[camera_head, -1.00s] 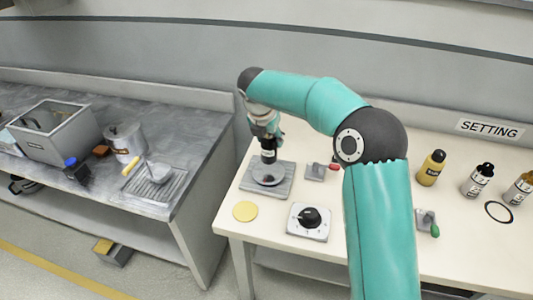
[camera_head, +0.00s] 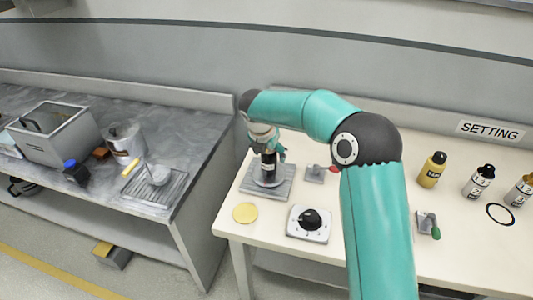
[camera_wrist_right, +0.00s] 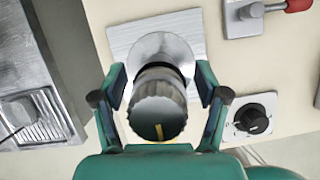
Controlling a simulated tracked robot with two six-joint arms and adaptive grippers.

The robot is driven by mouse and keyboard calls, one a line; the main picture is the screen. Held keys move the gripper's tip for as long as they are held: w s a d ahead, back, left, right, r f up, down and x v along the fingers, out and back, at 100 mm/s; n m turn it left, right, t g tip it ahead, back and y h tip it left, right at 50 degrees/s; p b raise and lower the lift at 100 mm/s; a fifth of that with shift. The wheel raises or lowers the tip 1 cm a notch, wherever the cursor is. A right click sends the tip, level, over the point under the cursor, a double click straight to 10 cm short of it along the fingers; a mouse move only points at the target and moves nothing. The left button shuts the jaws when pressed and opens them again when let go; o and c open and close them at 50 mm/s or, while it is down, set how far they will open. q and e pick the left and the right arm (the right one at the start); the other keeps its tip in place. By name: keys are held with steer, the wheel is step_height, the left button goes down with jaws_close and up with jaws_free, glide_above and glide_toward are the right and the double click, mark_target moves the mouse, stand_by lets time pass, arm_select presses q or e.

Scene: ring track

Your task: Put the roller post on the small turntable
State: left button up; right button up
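The roller post (camera_head: 268,170), dark with a pale label, stands upright on the small turntable (camera_head: 285,182), a silver disc on a square grey plate. The post's foot seems to meet the disc. My right gripper (camera_head: 268,155) is around the post from above. In the wrist view its fingers (camera_wrist_right: 160,75) are spread to both sides, with narrow gaps beside the post. My left gripper is not in view.
A dial box (camera_head: 309,222) and a yellow disc (camera_head: 245,212) lie in front of the turntable. A red-handled switch (camera_head: 318,174) is to its right. Several bottles (camera_head: 432,169) stand at the right. A grey bench with a bin (camera_head: 55,135) is at the left.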

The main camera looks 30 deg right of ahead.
steer(key=shift+r, duration=0.1)
steer(key=v, duration=1.2)
steer(key=shift+p, duration=0.35)
